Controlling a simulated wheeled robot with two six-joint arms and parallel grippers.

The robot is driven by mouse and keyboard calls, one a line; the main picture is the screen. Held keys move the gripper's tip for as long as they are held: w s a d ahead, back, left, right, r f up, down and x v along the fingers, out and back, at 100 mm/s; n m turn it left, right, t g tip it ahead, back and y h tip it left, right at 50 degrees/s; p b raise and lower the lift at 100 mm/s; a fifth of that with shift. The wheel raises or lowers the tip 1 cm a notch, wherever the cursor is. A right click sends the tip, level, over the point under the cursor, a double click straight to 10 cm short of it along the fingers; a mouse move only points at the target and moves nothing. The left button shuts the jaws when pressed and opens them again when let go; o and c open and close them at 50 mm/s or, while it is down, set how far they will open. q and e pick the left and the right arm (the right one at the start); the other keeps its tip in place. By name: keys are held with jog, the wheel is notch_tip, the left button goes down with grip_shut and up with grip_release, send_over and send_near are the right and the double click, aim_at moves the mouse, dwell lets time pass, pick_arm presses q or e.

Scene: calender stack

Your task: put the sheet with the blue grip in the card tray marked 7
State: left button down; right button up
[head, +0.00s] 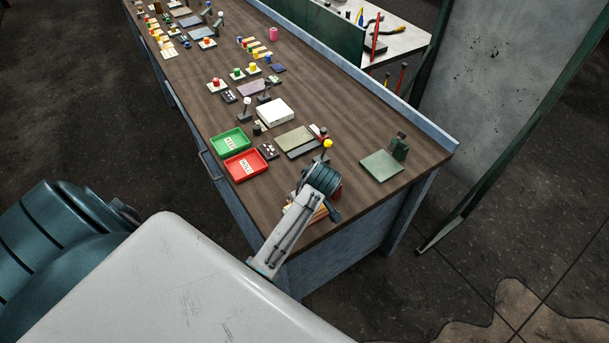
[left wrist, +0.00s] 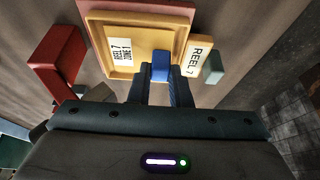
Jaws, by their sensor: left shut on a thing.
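In the left wrist view my left gripper (left wrist: 160,82) is shut on the blue grip (left wrist: 160,66). The pale yellow sheet (left wrist: 152,38) with a printed label extends beyond the grip. The sheet appears within the outline of a yellow-rimmed card tray (left wrist: 183,38), whose side plate (left wrist: 201,56) reads REEL 7. I cannot tell whether the sheet touches the tray floor. In the head view my left gripper (head: 322,190) is over the near right part of the bench and hides most of the tray and the sheet. My right gripper is not in view.
A red block (left wrist: 58,58) stands beside the tray. On the bench are a red tray (head: 246,166), a green tray (head: 230,142), a white box (head: 275,112) and a green plate (head: 381,166). Several small gripped cards stand farther back. Bare wood lies toward the right edge.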

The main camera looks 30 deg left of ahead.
pick_arm(q)
jog(key=shift+f, duration=0.15)
jog(key=c, duration=1.3)
grip_release()
jog(key=shift+c, duration=0.2)
jog(key=shift+d+r, duration=0.1)
jog(key=shift+r, duration=0.2)
jog(key=b+v, duration=0.3)
jog(key=v, duration=0.8)
jog(key=shift+r, duration=0.4)
